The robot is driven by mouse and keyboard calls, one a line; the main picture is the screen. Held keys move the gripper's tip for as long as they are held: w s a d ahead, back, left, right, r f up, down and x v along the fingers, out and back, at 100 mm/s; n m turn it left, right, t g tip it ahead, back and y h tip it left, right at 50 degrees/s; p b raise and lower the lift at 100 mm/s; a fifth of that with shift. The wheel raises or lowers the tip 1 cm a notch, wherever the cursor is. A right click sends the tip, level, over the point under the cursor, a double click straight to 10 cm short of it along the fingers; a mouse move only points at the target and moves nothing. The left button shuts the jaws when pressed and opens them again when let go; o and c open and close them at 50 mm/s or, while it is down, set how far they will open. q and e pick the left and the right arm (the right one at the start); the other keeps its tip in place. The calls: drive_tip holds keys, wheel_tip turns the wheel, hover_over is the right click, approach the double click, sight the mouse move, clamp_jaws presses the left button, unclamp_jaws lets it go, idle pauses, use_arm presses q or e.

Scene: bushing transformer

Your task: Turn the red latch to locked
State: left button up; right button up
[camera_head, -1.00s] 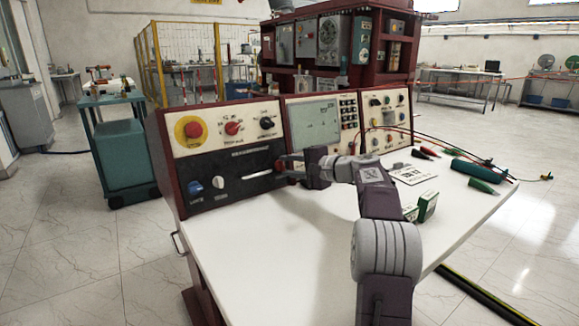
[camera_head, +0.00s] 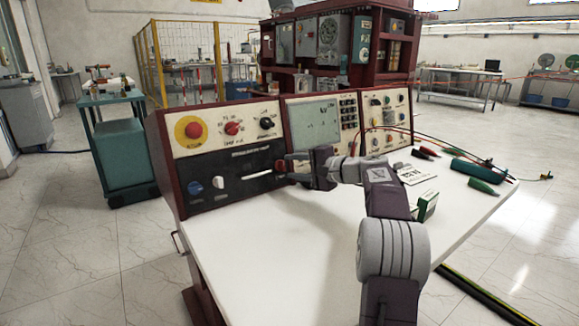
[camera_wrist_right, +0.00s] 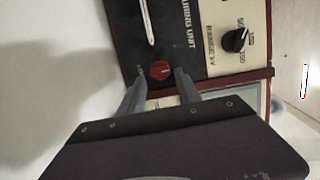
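The red latch (camera_head: 281,167) is a small round red knob at the right end of the black lower panel (camera_head: 235,177) of the left console unit. In the right wrist view the red latch (camera_wrist_right: 160,70) shows with a dark mark across its face. My right gripper (camera_head: 287,164) points at it from the right. In the wrist view its two fingers (camera_wrist_right: 160,83) are apart, with the latch just beyond and between their tips and a gap seeming to remain. The lettering beside the latch is too small to read. My left gripper is not in view.
The console stands at the back of a white bench (camera_head: 270,250). A blue knob (camera_head: 195,188) and a white slider are left of the latch. The bench's front left is clear.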

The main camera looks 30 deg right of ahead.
drive_tip(key=p+v, duration=0.1)
drive_tip(key=v, duration=0.6)
